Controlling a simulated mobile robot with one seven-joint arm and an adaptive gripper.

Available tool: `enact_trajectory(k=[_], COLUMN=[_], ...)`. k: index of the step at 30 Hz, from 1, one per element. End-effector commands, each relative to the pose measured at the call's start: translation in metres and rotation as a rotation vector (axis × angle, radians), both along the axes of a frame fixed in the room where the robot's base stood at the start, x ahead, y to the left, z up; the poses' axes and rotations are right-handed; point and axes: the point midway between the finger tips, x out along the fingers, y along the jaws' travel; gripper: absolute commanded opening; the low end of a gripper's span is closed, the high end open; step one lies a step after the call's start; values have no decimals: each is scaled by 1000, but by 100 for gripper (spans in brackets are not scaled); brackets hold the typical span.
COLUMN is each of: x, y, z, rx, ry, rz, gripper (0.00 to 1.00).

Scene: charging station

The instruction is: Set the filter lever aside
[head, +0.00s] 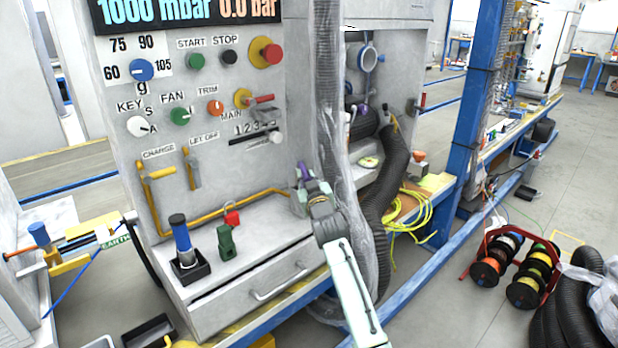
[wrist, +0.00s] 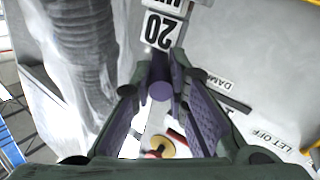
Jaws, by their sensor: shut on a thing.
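My gripper (head: 305,190) is in front of the right part of the panel, above the right side of the grey shelf, in the head view. In the wrist view its fingertips (wrist: 160,80) are closed around a short purple-grey round piece, apparently the filter lever (wrist: 160,92), with its round end facing the camera. In the head view the fingers largely hide the held piece, and only a bit of purple shows there. I cannot tell whether it touches the panel behind.
The grey shelf (head: 252,262) carries a blue-handled tool in a black holder (head: 186,258) and a green block with a red padlock (head: 226,240). A yellow pipe (head: 215,207) runs behind. A plastic-wrapped hose (head: 340,130) stands close right of my gripper.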

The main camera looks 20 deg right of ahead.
Motion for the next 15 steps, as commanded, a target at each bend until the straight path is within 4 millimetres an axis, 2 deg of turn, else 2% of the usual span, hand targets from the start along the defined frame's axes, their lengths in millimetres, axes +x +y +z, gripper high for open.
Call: enact_trajectory(k=[1,15], x=[1,10], y=[7,41], z=[1,-5], rx=[5,4], ry=[-1,-3], rz=[-15,-327], gripper=[0,0])
